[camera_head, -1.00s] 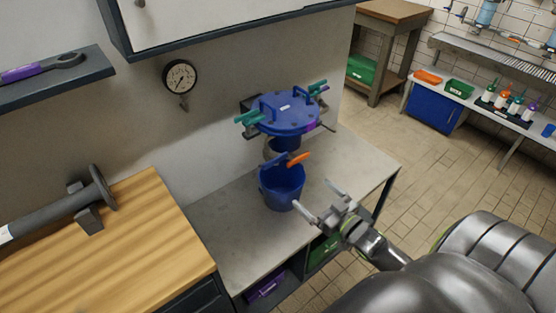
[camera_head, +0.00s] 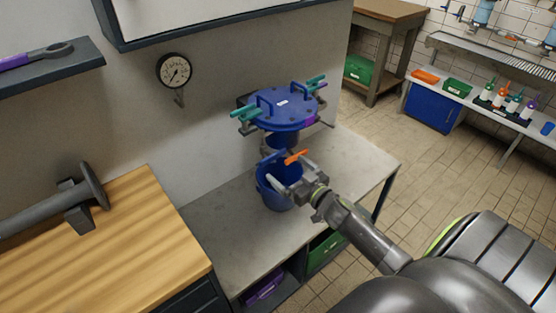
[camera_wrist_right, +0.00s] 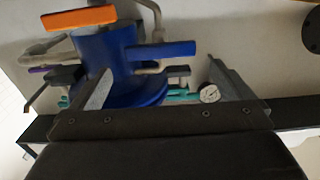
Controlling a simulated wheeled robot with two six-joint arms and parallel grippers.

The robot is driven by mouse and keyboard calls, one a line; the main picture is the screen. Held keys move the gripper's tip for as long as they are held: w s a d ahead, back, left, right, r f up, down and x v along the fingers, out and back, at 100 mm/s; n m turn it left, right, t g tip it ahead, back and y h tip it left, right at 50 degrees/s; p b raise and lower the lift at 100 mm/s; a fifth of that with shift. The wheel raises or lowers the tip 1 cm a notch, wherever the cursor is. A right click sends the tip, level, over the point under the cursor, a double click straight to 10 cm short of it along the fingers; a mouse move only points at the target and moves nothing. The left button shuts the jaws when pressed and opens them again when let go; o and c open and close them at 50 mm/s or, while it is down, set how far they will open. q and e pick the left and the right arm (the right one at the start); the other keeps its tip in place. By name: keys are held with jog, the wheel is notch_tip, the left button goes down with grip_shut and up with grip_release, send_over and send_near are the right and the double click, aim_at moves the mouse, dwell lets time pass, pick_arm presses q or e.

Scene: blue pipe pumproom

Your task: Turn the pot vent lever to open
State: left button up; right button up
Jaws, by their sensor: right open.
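The blue pot (camera_head: 283,112) has a bolted lid and is mounted at the wall above the bench. Under it are an orange lever (camera_head: 296,157) and a blue lever (camera_head: 268,157); I cannot tell which is the vent lever. My right gripper (camera_head: 286,170) is open and empty, just in front of these levers and over the blue bucket (camera_head: 279,200). In the right wrist view, the blue lever (camera_wrist_right: 165,49) lies sideways between the spread fingers, with no clear contact. The orange lever (camera_wrist_right: 78,18) is up and left there. My left gripper is out of view.
The grey bench (camera_head: 215,222) is mostly clear around the bucket. A gauge (camera_head: 174,71) hangs on the wall left of the pot. A wooden worktop (camera_head: 130,245) stands at the left. Teal handles (camera_head: 243,117) stick out from the lid's sides.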

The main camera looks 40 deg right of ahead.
aim_at(274, 158)
jog(key=shift+w+a, duration=0.15)
jog(key=shift+w, duration=1.25)
jog(key=shift+w+a, duration=0.1)
jog(key=shift+w, duration=1.25)
jog(key=c, duration=0.7)
